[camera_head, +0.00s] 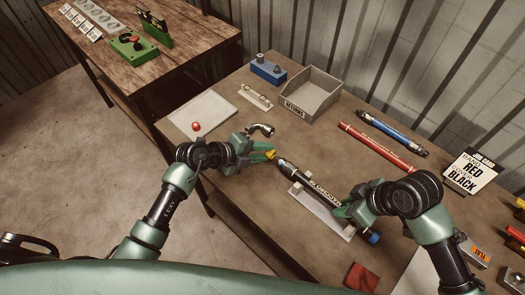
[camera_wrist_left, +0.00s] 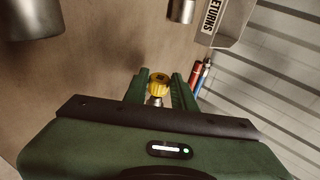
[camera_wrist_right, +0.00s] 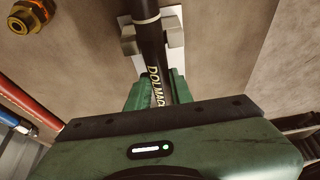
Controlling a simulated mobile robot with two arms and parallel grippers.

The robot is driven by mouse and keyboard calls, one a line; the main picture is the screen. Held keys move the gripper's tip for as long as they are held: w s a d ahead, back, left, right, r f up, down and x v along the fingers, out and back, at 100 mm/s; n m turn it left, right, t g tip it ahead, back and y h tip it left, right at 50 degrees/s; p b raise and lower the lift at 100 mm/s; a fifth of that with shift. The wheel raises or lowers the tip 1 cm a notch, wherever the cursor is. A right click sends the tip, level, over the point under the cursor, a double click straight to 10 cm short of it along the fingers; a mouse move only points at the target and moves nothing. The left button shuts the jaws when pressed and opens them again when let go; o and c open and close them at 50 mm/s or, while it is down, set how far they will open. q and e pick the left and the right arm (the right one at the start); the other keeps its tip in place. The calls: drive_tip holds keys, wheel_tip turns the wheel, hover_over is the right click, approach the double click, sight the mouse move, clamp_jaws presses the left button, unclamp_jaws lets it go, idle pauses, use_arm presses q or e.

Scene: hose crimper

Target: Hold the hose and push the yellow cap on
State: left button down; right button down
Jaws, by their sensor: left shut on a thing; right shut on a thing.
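A small yellow cap (camera_head: 270,154) is between the fingers of my left gripper (camera_head: 264,152), which is shut on it. The cap also shows in the left wrist view (camera_wrist_left: 159,84), with a silvery piece below it. The black hose (camera_head: 295,171) lies slanted along a pale cradle (camera_head: 305,201), with a blue part (camera_head: 373,236) at its near end. My right gripper (camera_head: 345,206) is shut on the hose around its lettered middle, also seen in the right wrist view (camera_wrist_right: 157,75). The cap is close to the hose's far end, with a small gap apparent between them.
A red hose (camera_head: 375,146) and a blue hose (camera_head: 398,133) lie behind. A sign (camera_head: 474,172) stands right.

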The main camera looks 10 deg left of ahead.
sight(277, 158)
use_arm(q)
drive_tip(key=shift+s+d, duration=0.7)
drive_tip(key=shift+d, duration=0.3)
idle(0.7)
drive_tip(key=shift+s+d, duration=0.2)
drive_tip(key=shift+d, duration=0.05)
drive_tip(key=c, duration=1.1)
unclamp_jaws()
drive_tip(key=shift+a+r, duration=0.1)
drive_tip(key=shift+a, duration=0.1)
drive_tip(key=v, duration=1.1)
drive_tip(key=shift+s+a+r, duration=0.1)
drive_tip(key=shift+s+r, duration=0.1)
drive_tip(key=shift+s, duration=0.05)
